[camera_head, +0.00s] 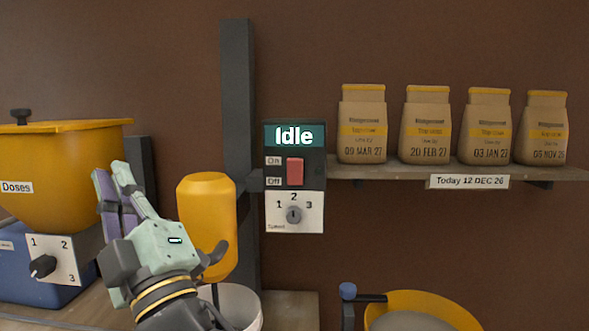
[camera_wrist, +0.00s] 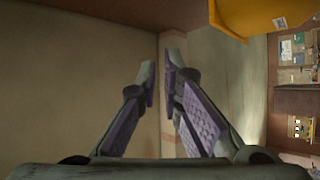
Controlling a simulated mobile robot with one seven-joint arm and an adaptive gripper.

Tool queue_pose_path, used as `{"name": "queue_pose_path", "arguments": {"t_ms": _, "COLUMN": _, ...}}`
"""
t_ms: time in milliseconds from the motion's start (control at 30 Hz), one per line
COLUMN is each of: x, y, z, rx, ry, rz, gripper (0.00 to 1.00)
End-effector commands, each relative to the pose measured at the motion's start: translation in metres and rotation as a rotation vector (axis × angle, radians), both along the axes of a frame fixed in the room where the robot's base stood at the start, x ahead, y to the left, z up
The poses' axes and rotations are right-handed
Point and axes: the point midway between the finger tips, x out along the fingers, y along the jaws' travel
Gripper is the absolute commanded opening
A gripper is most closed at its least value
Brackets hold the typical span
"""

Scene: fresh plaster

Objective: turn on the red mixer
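The mixer's control box (camera_head: 295,178) is on a dark upright post in the head view, and its display reads "Idle". A yellow mixer body (camera_head: 207,224) hangs left of the box, over a white bucket (camera_head: 240,304). The only red I see on it is the switch. My gripper (camera_head: 110,176) is left of the yellow body, apart from the switch. In the wrist view its fingertips (camera_wrist: 160,75) are nearly together, with nothing between them.
A yellow hopper (camera_head: 65,160) labelled Doses and a blue base with a knob (camera_head: 43,266) stand at left. A shelf (camera_head: 400,172) holds several paper bags (camera_head: 425,132) at right. A yellow bowl (camera_head: 430,300) is below.

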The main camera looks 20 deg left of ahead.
Motion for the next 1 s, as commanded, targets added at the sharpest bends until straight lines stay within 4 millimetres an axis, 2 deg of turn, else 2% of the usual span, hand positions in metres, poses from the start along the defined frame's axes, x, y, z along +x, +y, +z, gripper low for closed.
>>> {"name": "queue_pose_path", "arguments": {"t_ms": 33, "x": 0.026, "y": -0.01, "z": -0.002, "rx": -0.081, "ry": -0.014, "rz": -0.136, "gripper": 0.02}}
{"name": "queue_pose_path", "arguments": {"t_ms": 133, "x": 0.072, "y": -0.034, "z": -0.016, "rx": -0.252, "ry": -0.019, "rz": -0.385, "gripper": 0.0}}
{"name": "queue_pose_path", "arguments": {"t_ms": 200, "x": 0.101, "y": -0.056, "z": -0.027, "rx": -0.367, "ry": -0.012, "rz": -0.547, "gripper": 0.0}}
{"name": "queue_pose_path", "arguments": {"t_ms": 300, "x": 0.133, "y": -0.092, "z": -0.041, "rx": -0.513, "ry": 0.006, "rz": -0.743, "gripper": 0.0}}
{"name": "queue_pose_path", "arguments": {"t_ms": 400, "x": 0.154, "y": -0.123, "z": -0.052, "rx": -0.625, "ry": 0.03, "rz": -0.886, "gripper": 0.0}}
{"name": "queue_pose_path", "arguments": {"t_ms": 500, "x": 0.165, "y": -0.145, "z": -0.06, "rx": -0.697, "ry": 0.048, "rz": -0.976, "gripper": 0.0}}
{"name": "queue_pose_path", "arguments": {"t_ms": 600, "x": 0.169, "y": -0.156, "z": -0.064, "rx": -0.733, "ry": 0.06, "rz": -1.018, "gripper": 0.0}}
{"name": "queue_pose_path", "arguments": {"t_ms": 1000, "x": 0.172, "y": -0.157, "z": -0.064, "rx": -0.74, "ry": 0.065, "rz": -1.026, "gripper": 0.0}}
